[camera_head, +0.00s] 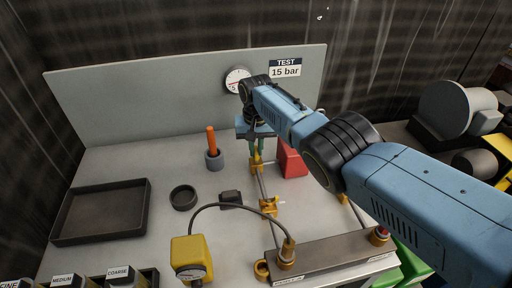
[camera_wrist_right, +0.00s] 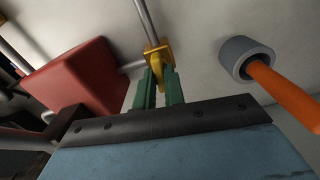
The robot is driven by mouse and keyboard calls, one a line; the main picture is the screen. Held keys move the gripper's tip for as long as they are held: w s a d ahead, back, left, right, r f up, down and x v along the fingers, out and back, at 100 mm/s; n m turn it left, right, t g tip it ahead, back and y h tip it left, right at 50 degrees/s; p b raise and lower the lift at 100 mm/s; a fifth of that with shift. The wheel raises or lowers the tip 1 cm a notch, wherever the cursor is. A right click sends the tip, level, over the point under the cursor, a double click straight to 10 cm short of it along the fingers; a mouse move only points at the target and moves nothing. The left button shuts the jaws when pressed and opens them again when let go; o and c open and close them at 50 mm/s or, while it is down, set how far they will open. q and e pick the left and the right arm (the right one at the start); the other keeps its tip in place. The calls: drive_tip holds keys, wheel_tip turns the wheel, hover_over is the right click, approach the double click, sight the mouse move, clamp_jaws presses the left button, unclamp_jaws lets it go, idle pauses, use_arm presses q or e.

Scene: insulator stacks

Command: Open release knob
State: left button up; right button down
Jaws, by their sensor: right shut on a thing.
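My right gripper (camera_head: 257,150) reaches down from the blue arm at the back of the bench, below the gauge. In the right wrist view its green fingers (camera_wrist_right: 160,88) are shut on a small yellow knob fitting (camera_wrist_right: 156,52) at the end of a thin metal pipe (camera_wrist_right: 149,20). The same yellow fitting (camera_head: 257,166) shows just under the fingers in the head view. The knob's turned position is hard to tell, as the fingers hide part of it. My left gripper is not in view.
A red block (camera_head: 291,160) stands close right of the gripper. An orange-handled tool (camera_head: 211,140) stands in a grey cup (camera_head: 214,161) to the left. A black tray (camera_head: 98,212), a dark ring (camera_head: 183,197) and a yellow box (camera_head: 190,256) are further left. A gauge (camera_head: 236,80) is on the back panel.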

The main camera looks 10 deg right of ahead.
sight(256, 150)
drive_tip(key=shift+n, duration=0.5)
drive_tip(key=c, duration=1.5)
unclamp_jaws()
wheel_tip(256, 150, up, 7)
drive_tip(key=p, duration=0.3)
drive_tip(key=shift+f+p, duration=0.15)
drive_tip(key=shift+p, duration=0.2)
wheel_tip(256, 150, up, 7)
drive_tip(key=shift+f+p, duration=0.15)
drive_tip(key=shift+p, duration=0.3)
